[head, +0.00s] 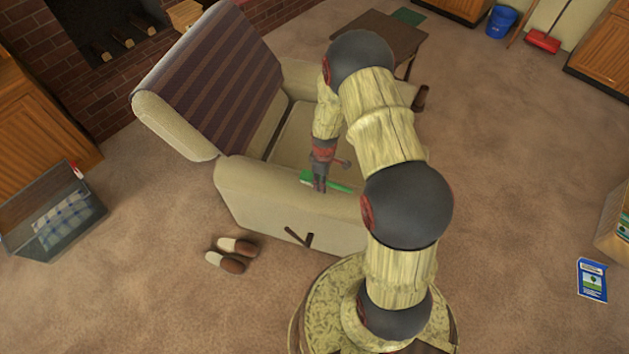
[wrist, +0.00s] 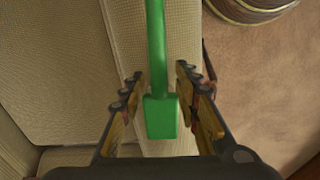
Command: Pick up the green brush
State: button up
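The green brush (head: 328,182) lies on the near arm of the beige armchair (head: 266,196), partly hidden by my gripper in the head view. In the wrist view the green brush (wrist: 160,116) has its long handle running up the picture and its wider block end between my fingers. My gripper (wrist: 160,82) is open, one finger on each side of the brush, with gaps on both sides. In the head view my gripper (head: 320,186) points down at the chair arm. I cannot tell how far the fingertips are above it.
A pair of slippers (head: 231,254) lies on the carpet by the chair. A bin (head: 85,207) with a checked cloth stands at the left. A small table (head: 378,32) stands behind the chair. A blue book (head: 592,280) lies at the right. Open carpet lies between.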

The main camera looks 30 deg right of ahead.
grip_shut()
dwell(0.5)
jog(key=shift+w+r+p, duration=0.1)
jog(key=shift+r+p, duration=0.25)
jog(key=shift+r, duration=0.35)
jog(key=r, duration=0.1)
jog(key=r+p, duration=0.1)
jog(key=shift+s+r, duration=0.25)
jog(key=shift+r, duration=0.05)
jog(key=s+a+r+p, duration=0.3)
jog(key=s+r, duration=0.6)
jog(key=s, duration=0.4)
jog(key=shift+s+p, duration=0.15)
jog(key=shift+p, duration=0.4)
